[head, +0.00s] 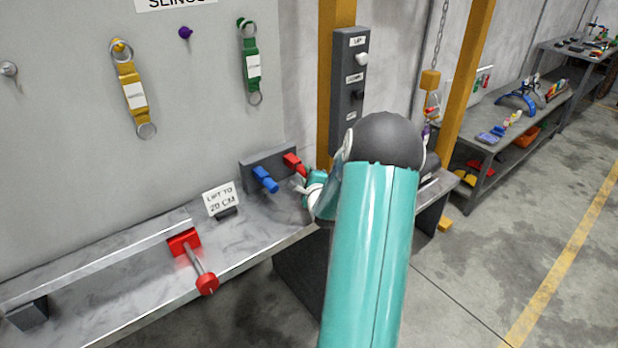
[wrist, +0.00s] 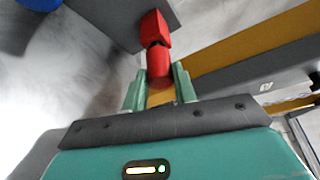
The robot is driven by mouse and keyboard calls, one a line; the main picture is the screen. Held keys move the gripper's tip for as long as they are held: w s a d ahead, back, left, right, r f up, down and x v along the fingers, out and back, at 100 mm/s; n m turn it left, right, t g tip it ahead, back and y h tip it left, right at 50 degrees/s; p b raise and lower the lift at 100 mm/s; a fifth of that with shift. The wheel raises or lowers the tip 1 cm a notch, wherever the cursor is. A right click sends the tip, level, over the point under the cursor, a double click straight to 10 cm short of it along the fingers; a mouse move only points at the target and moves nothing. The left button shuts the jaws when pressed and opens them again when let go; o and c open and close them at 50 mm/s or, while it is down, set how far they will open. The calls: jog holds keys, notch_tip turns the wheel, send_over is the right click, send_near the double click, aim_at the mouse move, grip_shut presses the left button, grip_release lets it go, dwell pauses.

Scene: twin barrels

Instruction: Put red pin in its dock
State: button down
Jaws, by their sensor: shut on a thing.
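A dark grey block (head: 250,178) stands on the bench against the panel, with a blue barrel-like piece (head: 265,180) and a red one (head: 292,161) projecting from its front. My gripper (head: 308,188) is at the red piece, partly hidden by my arm. In the wrist view, my gripper (wrist: 160,92) is shut on a red cylindrical part (wrist: 158,62), in line with and close against the red squarish piece (wrist: 154,28) on the grey block. Whether they are one piece or two is unclear. A red block with a grey rod and red knob (head: 207,284) sits farther left on the bench.
A small "LIFT TO 20 CM" sign (head: 221,199) stands left of the grey block. A raised metal bar (head: 100,262) runs along the bench's left part. A switch box (head: 349,90) and yellow post (head: 332,60) rise behind my gripper. Slings hang above.

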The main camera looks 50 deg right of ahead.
jog(key=shift+w+d, duration=0.15)
jog(key=shift+w, duration=0.3)
jog(key=c, duration=1)
grip_release()
jog(key=shift+c, duration=0.2)
jog(key=v, duration=1.3)
jog(key=shift+s+a, duration=0.25)
jog(key=shift+s, duration=0.05)
jog(key=shift+r, duration=0.1)
